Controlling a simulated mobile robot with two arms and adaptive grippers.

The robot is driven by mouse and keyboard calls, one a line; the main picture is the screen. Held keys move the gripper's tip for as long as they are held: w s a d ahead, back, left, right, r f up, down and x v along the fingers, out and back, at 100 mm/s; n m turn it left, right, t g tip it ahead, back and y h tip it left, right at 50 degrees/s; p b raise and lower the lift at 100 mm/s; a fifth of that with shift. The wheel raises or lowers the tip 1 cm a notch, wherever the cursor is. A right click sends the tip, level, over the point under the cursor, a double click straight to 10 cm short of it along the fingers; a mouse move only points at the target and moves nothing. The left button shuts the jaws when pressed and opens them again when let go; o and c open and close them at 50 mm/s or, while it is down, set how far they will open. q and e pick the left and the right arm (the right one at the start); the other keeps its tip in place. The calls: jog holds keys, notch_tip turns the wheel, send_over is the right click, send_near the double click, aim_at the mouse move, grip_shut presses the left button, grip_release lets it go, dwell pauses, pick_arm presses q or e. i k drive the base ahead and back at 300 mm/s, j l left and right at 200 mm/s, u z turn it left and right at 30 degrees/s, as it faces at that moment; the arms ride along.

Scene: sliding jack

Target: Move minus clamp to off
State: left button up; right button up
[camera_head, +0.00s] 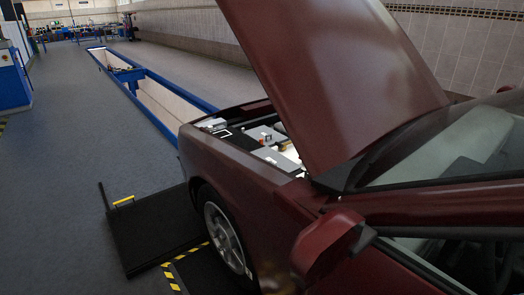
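A dark red car (255,172) stands at the right with its hood (335,70) raised. Its engine bay (265,142) is open and holds grey and white parts, small at this distance. I cannot tell the minus clamp apart from the other small parts there. Neither of my grippers shows in the head view.
A black platform (155,230) with a yellow handle lies on the floor beside the front wheel (224,238). A blue-edged pit (150,92) runs ahead of the car. The car's side mirror (328,244) juts out in front. Grey floor (65,160) at the left is clear.

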aim_at(280, 145)
jog(key=i+j+z, duration=0.25)
jog(key=z, duration=0.45)
jog(key=i+j+z, duration=0.1)
jog(key=z, duration=0.3)
jog(key=j+z, duration=0.15)
jog(key=z, duration=0.3)
jog(key=j+z, duration=0.2)
jog(key=j, duration=0.25)
jog(key=j+z, duration=0.2)
jog(key=j, duration=0.2)
jog(key=j+z, duration=0.2)
jog(key=j, duration=0.25)
jog(key=k+j+z, duration=0.2)
jog(key=j, duration=0.2)
jog(key=j+z, duration=0.2)
jog(key=j, duration=0.2)
jog(key=k+j+z, duration=0.25)
jog(key=j, duration=0.15)
jog(key=i, duration=0.05)
